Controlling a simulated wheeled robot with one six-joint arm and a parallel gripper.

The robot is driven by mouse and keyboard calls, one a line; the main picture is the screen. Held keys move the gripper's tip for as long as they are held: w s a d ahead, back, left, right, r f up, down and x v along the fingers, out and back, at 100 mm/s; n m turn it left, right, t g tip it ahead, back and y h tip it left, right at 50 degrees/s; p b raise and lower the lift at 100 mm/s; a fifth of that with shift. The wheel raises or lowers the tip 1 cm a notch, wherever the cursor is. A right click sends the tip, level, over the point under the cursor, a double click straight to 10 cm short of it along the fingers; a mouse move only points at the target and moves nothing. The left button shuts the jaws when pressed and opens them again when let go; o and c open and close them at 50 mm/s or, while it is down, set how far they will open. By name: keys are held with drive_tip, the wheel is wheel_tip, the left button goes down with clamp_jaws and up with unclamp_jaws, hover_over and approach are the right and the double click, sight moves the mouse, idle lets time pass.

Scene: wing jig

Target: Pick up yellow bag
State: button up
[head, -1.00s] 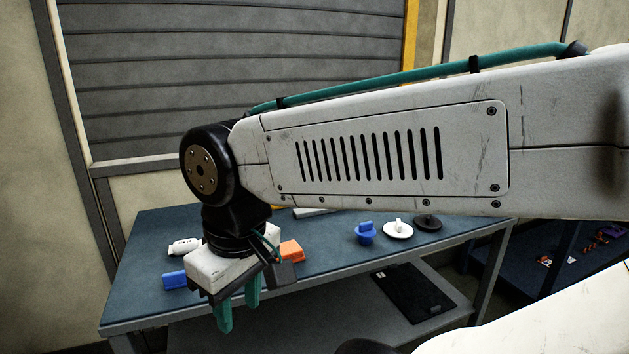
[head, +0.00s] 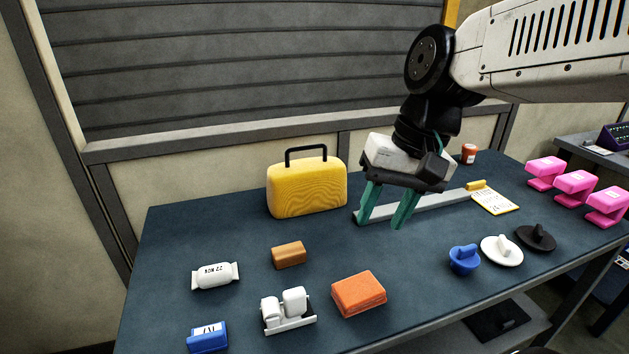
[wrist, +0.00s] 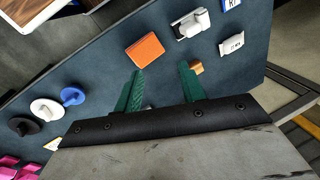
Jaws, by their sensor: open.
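The yellow bag (head: 307,188) stands upright on the blue table, towards its back edge, with a black handle on top. My gripper (head: 384,214) is in the air to the right of the bag in the head view, apart from it, with its green fingers pointing down. The fingers are open and nothing is between them. In the wrist view my gripper (wrist: 160,85) also shows open and empty over the table. The bag does not show in the wrist view.
On the table (head: 230,230) are an orange block (head: 358,293), a brown block (head: 289,255), a white pouch (head: 215,275), a blue box (head: 207,337) and a white part (head: 288,310). A grey bar (head: 425,205) lies beneath my gripper. Pink blocks (head: 575,187) stand at the right.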

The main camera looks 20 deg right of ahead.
drive_tip(key=w+r+m+y, duration=0.1)
drive_tip(key=w+m+y, duration=0.2)
drive_tip(key=w, duration=0.7)
drive_tip(key=m+t+y, duration=0.5)
drive_tip(key=m, duration=0.6)
approach(310, 147)
drive_tip(key=x, duration=0.3)
drive_tip(key=shift+w+a+r, duration=0.15)
drive_tip(key=shift+w, duration=0.1)
drive_tip(key=shift+w+a+f, duration=0.1)
drive_tip(key=shift+w+f, duration=0.1)
drive_tip(key=shift+w, duration=0.1)
drive_tip(key=shift+x, duration=0.95)
drive_tip(key=x, duration=0.5)
drive_tip(key=shift+s+a+f, duration=0.2)
drive_tip(key=shift+a, duration=0.1)
clamp_jaws()
